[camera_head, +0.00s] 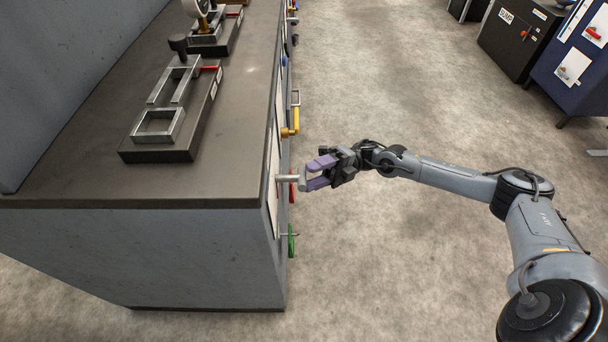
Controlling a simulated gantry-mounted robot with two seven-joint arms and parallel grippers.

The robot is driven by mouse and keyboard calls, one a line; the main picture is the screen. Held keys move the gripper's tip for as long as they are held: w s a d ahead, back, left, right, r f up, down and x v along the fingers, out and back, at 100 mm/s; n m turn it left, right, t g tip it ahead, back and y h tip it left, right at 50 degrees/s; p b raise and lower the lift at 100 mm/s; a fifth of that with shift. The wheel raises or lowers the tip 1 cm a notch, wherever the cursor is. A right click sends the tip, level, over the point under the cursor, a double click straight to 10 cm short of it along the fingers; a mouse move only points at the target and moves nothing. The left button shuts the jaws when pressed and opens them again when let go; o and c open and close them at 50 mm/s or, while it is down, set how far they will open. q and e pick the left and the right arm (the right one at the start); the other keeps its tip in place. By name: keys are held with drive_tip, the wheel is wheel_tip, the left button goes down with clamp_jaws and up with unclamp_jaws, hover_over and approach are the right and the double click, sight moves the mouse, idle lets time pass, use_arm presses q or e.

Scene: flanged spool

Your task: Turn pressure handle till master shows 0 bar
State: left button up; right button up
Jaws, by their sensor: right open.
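My right gripper (312,174) is open beside the front panel of the grey cabinet. Its two purple fingers point left, one above and one below the end of a grey metal handle (288,178) that sticks out from the panel. I cannot tell whether the fingers touch it. Which handle is the pressure handle is not clear from here. My left gripper is out of view.
The panel also carries a yellow handle (293,124), a red handle (292,192) and a green handle (291,243). A black fixture with metal frames (170,140) stands on the cabinet top (70,180).

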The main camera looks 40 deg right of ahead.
drive_tip(key=p+v, duration=0.1)
drive_tip(key=v, duration=0.5)
drive_tip(key=shift+d, duration=0.3)
